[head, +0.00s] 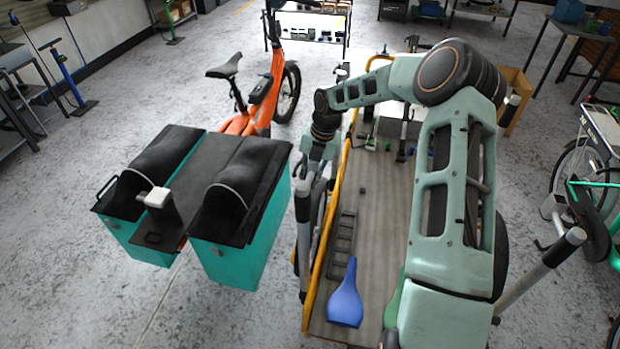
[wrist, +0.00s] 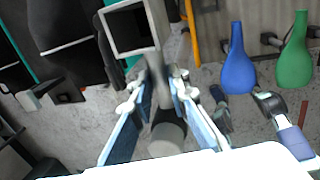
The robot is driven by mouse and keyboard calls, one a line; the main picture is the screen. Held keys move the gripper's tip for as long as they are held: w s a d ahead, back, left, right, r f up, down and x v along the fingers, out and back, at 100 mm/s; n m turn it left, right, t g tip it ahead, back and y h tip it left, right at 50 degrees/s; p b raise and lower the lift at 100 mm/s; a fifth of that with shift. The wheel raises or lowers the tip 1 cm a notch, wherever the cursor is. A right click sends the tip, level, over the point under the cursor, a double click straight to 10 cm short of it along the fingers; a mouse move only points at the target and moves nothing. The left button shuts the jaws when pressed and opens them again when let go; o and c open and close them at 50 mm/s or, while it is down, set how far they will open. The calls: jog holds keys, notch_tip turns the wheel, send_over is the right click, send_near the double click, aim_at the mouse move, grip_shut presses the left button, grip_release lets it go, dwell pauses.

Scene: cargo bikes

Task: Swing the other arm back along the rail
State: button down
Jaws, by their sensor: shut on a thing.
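The cargo bike's deck (head: 375,215) has a yellow rail (head: 325,245) on its left edge. A grey arm with a dark sleeve (head: 303,235) stands beside this rail. Another grey arm (head: 540,268) sticks out slantwise to the right of the deck. My gripper (head: 316,172) is at the upper end of the left grey arm, just outside the rail. In the wrist view my gripper (wrist: 158,88) has its fingers on both sides of a grey post (wrist: 165,138), below an open square tube (wrist: 130,28). The exact contact is partly hidden in the head view.
Teal panniers with black covers (head: 240,250) stand close left of the rail. An orange bike (head: 262,95) stands behind.

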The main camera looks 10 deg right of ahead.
jog(key=shift+a, duration=0.1)
jog(key=c, duration=2.1)
grip_release()
jog(key=r, duration=0.4)
jog(key=d+r, duration=0.1)
jog(key=r, duration=0.3)
jog(key=s+d+r, duration=0.1)
jog(key=r, duration=0.3)
jog(key=shift+d, duration=0.1)
jog(key=shift+f, duration=0.15)
